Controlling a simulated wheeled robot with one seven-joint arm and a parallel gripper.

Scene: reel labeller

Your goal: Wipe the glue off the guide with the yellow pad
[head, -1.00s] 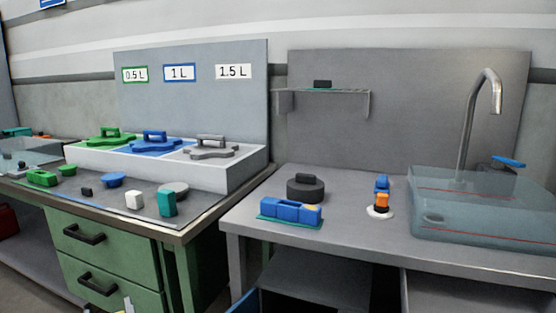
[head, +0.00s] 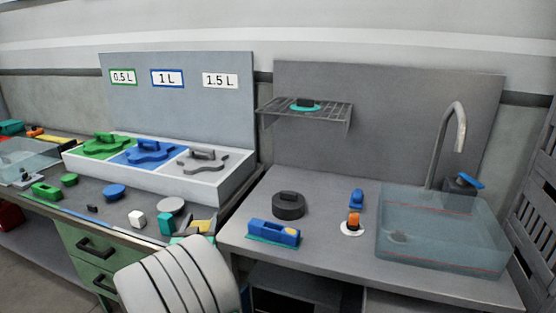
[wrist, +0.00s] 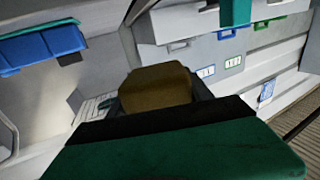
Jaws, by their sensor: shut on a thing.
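My gripper (head: 207,228) is in the lower middle of the head view, over the front right edge of the left bench. It is shut on the yellow pad (head: 200,225), which shows as a brownish-yellow block in the wrist view (wrist: 156,87). A teal and black part fills the near side of that view. A blue block (head: 266,232) on a teal base stands on the right bench, with a pale yellow patch on its right end; it looks like the guide with glue. My gripper is left of it and apart from it.
A dark round disc (head: 288,205) stands behind the blue block. An orange and blue item (head: 354,222) on a white base stands to its right, then a clear sink basin (head: 440,240). A wire shelf (head: 325,112) hangs above. Several small blocks and discs lie on the left bench.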

